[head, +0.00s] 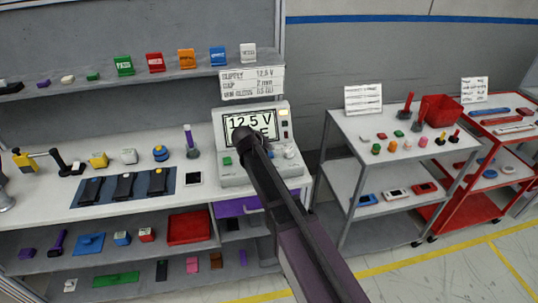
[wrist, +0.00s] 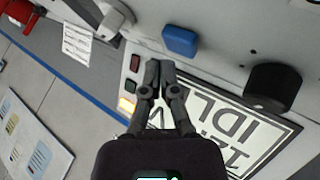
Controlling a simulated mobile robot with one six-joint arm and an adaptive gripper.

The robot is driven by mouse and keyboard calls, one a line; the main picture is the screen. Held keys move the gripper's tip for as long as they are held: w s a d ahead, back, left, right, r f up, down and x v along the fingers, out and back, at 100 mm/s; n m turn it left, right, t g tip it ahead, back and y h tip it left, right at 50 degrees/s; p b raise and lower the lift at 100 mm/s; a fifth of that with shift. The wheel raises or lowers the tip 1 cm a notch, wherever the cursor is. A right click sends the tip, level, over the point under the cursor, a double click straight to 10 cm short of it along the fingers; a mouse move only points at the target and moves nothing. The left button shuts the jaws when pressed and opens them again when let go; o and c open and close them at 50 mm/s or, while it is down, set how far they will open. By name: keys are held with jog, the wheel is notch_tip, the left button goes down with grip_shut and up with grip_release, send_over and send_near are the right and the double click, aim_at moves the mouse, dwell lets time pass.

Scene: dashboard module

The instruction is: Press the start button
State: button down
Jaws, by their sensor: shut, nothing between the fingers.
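The start button's label is not readable. A green button (head: 227,160) sits at the left of the white dashboard module's (head: 235,180) front panel in the head view. The module's screen (head: 236,123) reads 12.5 V, with a partly covered second line that reads IDL in the wrist view (wrist: 235,135). My gripper (wrist: 158,66) is shut and empty over the module, close to a blue button (wrist: 179,41) and the lamp column. My arm hides its fingertips in the head view. The green button is not visible in the wrist view.
A black knob (wrist: 273,88) stands up from the panel. A yellow lamp (wrist: 127,104) is lit beside two dark ones. A white knob (head: 290,152) is at the panel's right. Several small items and a blue mat (head: 90,196) lie left of the module; carts (head: 350,133) stand right.

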jog(key=shift+f, duration=0.15)
jog(key=shift+f+b, duration=0.25)
jog(key=shift+b, duration=0.2)
jog(key=shift+f+b, duration=0.4)
jog(key=shift+f, duration=0.05)
dwell(1.1)
jog(key=shift+r, duration=0.15)
jog(key=shift+r+p, duration=0.75)
jog(key=shift+p, duration=0.15)
jog(key=shift+r+p, duration=2.5)
